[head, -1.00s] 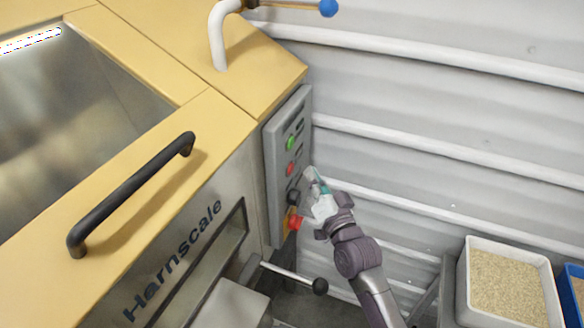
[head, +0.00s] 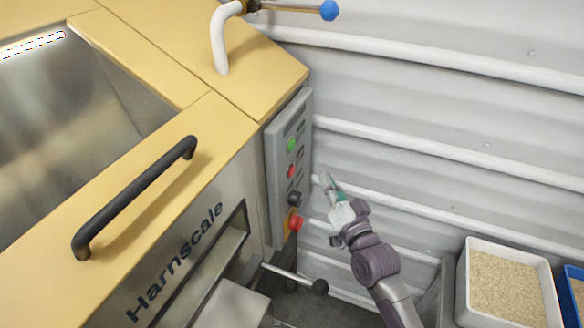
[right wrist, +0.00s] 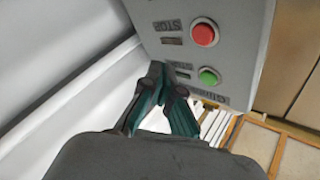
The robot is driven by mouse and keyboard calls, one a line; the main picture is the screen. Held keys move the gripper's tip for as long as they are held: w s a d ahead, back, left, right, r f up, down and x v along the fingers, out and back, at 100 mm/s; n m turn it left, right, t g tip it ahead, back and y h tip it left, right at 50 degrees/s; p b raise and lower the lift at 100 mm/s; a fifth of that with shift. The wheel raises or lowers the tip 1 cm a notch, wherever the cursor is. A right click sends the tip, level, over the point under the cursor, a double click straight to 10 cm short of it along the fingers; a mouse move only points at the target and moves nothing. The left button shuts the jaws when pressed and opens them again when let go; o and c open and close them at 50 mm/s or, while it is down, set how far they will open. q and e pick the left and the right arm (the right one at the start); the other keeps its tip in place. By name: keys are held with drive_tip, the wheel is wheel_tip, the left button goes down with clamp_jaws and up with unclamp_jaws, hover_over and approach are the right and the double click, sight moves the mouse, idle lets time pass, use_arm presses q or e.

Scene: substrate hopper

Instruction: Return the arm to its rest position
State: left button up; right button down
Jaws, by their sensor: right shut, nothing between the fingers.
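My right gripper (head: 327,182) is shut and empty in the head view, just right of the grey control panel (head: 275,190) on the side of the hopper machine. A gap shows between the gripper and the panel. In the right wrist view the dark fingers with teal pads (right wrist: 166,95) point towards the panel's edge, near the red stop button (right wrist: 203,34) and the green button (right wrist: 209,76). My left gripper is not in either view.
The hopper (head: 225,130) has a black handle (head: 135,195) and a white pipe with a blue-knobbed lever (head: 328,10). A black-knobbed lever (head: 320,286) sticks out below the panel. A white bin of grain (head: 465,290) stands at lower right. A ribbed pale wall (head: 430,90) is behind.

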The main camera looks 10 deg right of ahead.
drive_tip(key=s+d+f+n+g+h, duration=0.1)
drive_tip(key=s+f+g, duration=0.25)
drive_tip(key=f, duration=0.95)
drive_tip(key=s+f+n+g, duration=0.1)
drive_tip(key=s+f+g, duration=0.3)
drive_tip(key=f, duration=0.9)
drive_tip(key=s+d+f+n+g+h, duration=0.15)
drive_tip(key=s+f, duration=0.45)
drive_tip(key=f, duration=0.7)
drive_tip(key=s+f+n+g, duration=0.1)
drive_tip(key=s+f+g, duration=0.2)
drive_tip(key=s, duration=0.9)
drive_tip(key=s+d+f+n+g+h, duration=0.1)
drive_tip(key=s+f+n+g, duration=0.1)
drive_tip(key=s+f, duration=0.8)
drive_tip(key=s+d+f+n+g, duration=0.1)
drive_tip(key=s+f+g, duration=0.3)
drive_tip(key=s, duration=1)
wheel_tip(320, 180, down, 3)
drive_tip(key=shift+d+r, duration=0.15)
drive_tip(key=shift+d, duration=0.1)
drive_tip(key=shift+w, duration=0.1)
